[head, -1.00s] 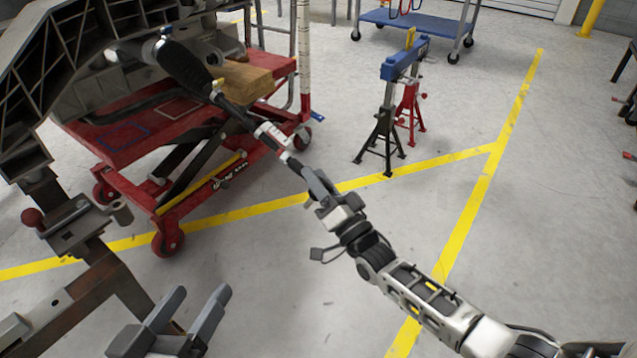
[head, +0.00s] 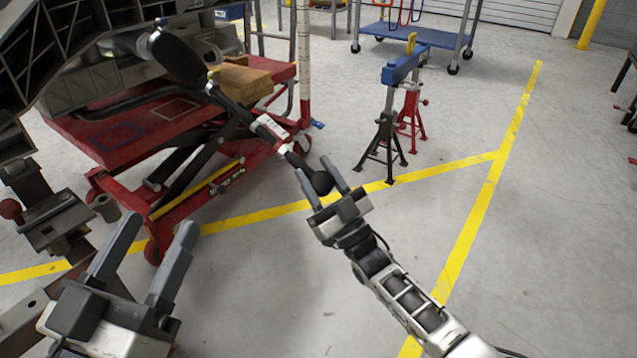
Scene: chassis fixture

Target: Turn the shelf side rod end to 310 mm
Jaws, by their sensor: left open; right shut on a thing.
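A dark rod (head: 240,112) with a black boot (head: 180,55) at its upper end slants down from the chassis fixture (head: 92,75) at the upper left. It carries a white and red band (head: 272,130) and ends in a dark rounded rod end (head: 323,182). My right gripper (head: 322,178) is shut on this rod end, one finger on each side. My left gripper (head: 160,232) is open and empty at the lower left, well apart from the rod. I see no readable 310 mm mark.
A red lift cart (head: 120,140) with a wooden block (head: 240,82) stands under the chassis. A white graduated post (head: 304,60) rises beside it. Black (head: 383,140) and red (head: 411,112) stands and a blue cart (head: 415,35) are behind.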

